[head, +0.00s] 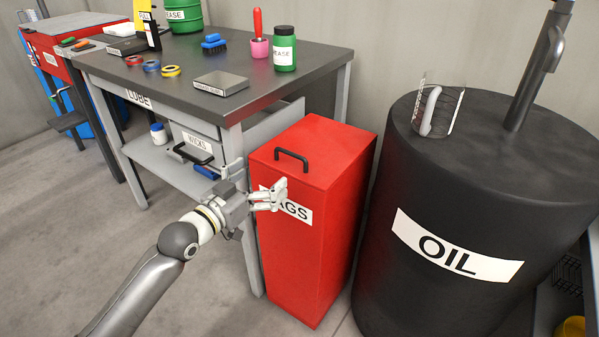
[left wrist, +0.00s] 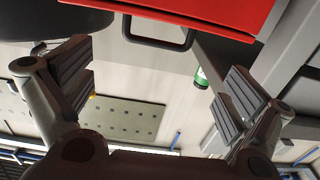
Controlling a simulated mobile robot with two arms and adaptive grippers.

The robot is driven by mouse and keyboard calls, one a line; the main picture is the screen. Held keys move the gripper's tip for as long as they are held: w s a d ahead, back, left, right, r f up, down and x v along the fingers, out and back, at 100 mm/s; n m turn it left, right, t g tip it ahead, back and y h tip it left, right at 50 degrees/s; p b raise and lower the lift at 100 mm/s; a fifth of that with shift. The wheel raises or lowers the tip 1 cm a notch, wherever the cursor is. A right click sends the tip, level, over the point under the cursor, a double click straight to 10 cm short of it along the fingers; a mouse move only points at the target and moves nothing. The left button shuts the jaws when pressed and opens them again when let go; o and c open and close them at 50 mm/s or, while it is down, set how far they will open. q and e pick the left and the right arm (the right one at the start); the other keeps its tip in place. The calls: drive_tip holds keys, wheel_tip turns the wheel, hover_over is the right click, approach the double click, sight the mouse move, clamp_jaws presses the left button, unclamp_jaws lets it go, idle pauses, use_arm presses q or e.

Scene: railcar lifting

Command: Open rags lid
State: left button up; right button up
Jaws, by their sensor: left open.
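The red rags bin (head: 305,240) stands upright between the workbench and the oil drum. Its red lid (head: 325,147) lies flat and looks closed, with a black loop handle (head: 291,155) near its left front edge. My left gripper (head: 276,195) is open and empty in front of the bin, a little below the lid, and covers the start of the "RAGS" label. In the left wrist view, the handle (left wrist: 158,42) and the red lid (left wrist: 215,12) show at the top, beyond the spread fingers (left wrist: 160,92). The fingers appear apart from the handle. My right gripper is not in view.
The black oil drum (head: 460,215) stands close to the bin's right. The workbench (head: 180,65) is at its left, with a wicks box (head: 195,142) on the lower shelf. Bare floor (head: 60,220) lies left of my arm.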

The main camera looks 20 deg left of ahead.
sight(289, 154)
use_arm(q)
drive_tip(key=x, duration=0.3)
drive_tip(key=b+x, duration=0.1)
drive_tip(key=x, duration=0.6)
drive_tip(key=shift+s+d+r, duration=0.1)
drive_tip(key=shift+d+r, duration=0.05)
drive_tip(key=shift+r, duration=0.1)
drive_tip(key=shift+w+d, duration=0.15)
drive_tip(key=shift+w, duration=0.3)
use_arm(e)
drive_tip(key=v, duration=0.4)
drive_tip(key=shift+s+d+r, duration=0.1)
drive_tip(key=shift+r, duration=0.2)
use_arm(q)
drive_tip(key=c, duration=1.4)
drive_tip(key=shift+r, duration=0.15)
